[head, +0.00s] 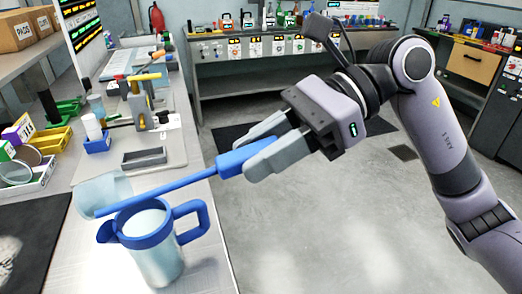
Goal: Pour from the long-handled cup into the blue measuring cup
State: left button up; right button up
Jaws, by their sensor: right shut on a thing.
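The blue measuring cup (155,257) stands upright on the near left bench. It has a blue rim, a spout to the left and a blue handle to the right, and pale content shows inside. The long-handled cup (101,192) has a pale translucent bowl and a long blue handle. Its bowl is behind and left of the measuring cup's rim, and its handle passes above and behind the rim. I cannot tell whether the bowl touches the bench. My left gripper is out of view.
A grey tray (144,157) and a yellow-topped device (139,104) stand farther back on the bench. A yellow bin (53,143) and small containers are at left. A black mat (40,235) lies front left. Open floor is to the right.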

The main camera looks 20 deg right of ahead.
jog(key=shift+d+f+b, duration=0.1)
jog(key=shift+f+b, duration=0.35)
jog(key=shift+b, duration=0.05)
pick_arm(q)
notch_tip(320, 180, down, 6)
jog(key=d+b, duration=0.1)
jog(key=b, duration=0.6)
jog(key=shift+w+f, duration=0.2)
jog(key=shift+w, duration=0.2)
pick_arm(e)
jog(key=shift+d+f+y, duration=0.25)
jog(key=shift+f+y, duration=0.65)
jog(key=shift+f, duration=0.15)
jog(key=shift+d+f+y, duration=0.25)
jog(key=shift+f+y, duration=0.65)
jog(key=shift+f, duration=0.1)
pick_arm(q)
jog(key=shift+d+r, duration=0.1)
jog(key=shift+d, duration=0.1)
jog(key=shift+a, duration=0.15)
